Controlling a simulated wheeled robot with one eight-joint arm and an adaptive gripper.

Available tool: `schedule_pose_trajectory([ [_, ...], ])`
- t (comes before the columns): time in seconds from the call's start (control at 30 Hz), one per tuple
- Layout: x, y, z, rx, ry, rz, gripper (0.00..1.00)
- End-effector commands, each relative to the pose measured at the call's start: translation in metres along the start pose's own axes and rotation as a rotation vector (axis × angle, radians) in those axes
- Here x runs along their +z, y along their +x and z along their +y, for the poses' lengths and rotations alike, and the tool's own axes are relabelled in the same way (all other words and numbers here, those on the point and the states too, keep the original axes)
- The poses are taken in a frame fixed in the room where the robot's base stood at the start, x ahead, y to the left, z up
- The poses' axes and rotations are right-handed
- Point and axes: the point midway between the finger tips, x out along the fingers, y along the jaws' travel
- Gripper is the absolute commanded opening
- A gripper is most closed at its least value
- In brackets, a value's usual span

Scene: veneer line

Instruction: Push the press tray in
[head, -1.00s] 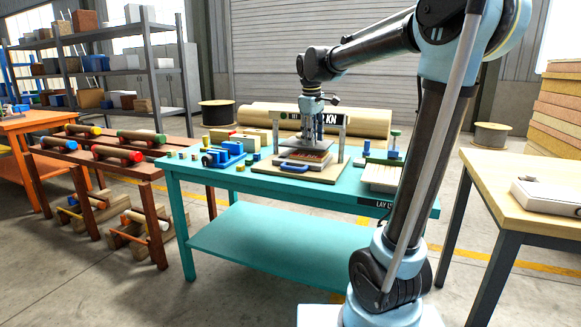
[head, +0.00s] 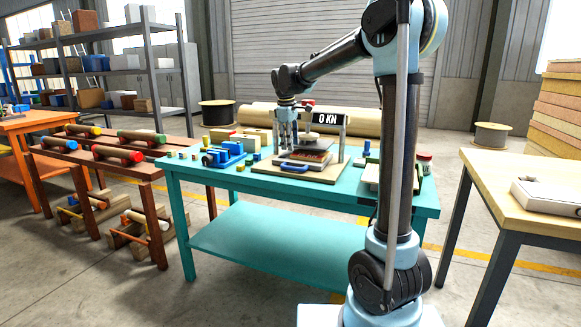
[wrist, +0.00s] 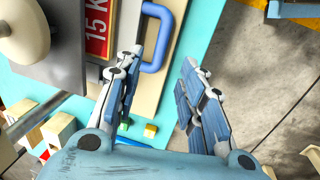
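The press (head: 341,140) stands on the teal table, with a dark "0 KN" sign on its top beam. Its press tray (head: 303,157) has an orange-brown surface and a blue loop handle (head: 294,167) at the front left. The wrist view shows the tray handle (wrist: 163,40) just beyond my fingers, with a red "15 K" label (wrist: 98,25) beside it. My gripper (head: 287,141) points down at the press's left side, above the table. In the wrist view my gripper (wrist: 160,65) is open, with nothing between its fingers. Part of the press frame is hidden behind my gripper.
A blue rack (head: 222,156) and several small coloured blocks stand left of the press. A pale stack (head: 371,172) lies to its right, partly behind my arm. A big tan roll (head: 258,114) lies behind. The table's front edge is clear.

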Motion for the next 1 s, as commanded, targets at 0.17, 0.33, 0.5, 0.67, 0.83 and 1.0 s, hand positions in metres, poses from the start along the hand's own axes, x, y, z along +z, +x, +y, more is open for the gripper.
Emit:
schedule_pose_trajectory([
  [0.17,0.000,0.033,0.000,0.000,0.000,0.000,0.36],
  [0.33,0.000,0.062,0.000,0.000,0.000,0.000,0.36],
  [0.5,0.000,0.087,0.000,0.000,0.000,0.000,0.36],
  [0.67,0.000,0.102,0.000,0.000,0.001,0.000,0.36],
  [0.83,0.001,0.107,0.000,0.000,0.001,0.000,0.36],
  [1.0,0.001,0.107,0.000,0.000,0.000,0.000,0.36],
])
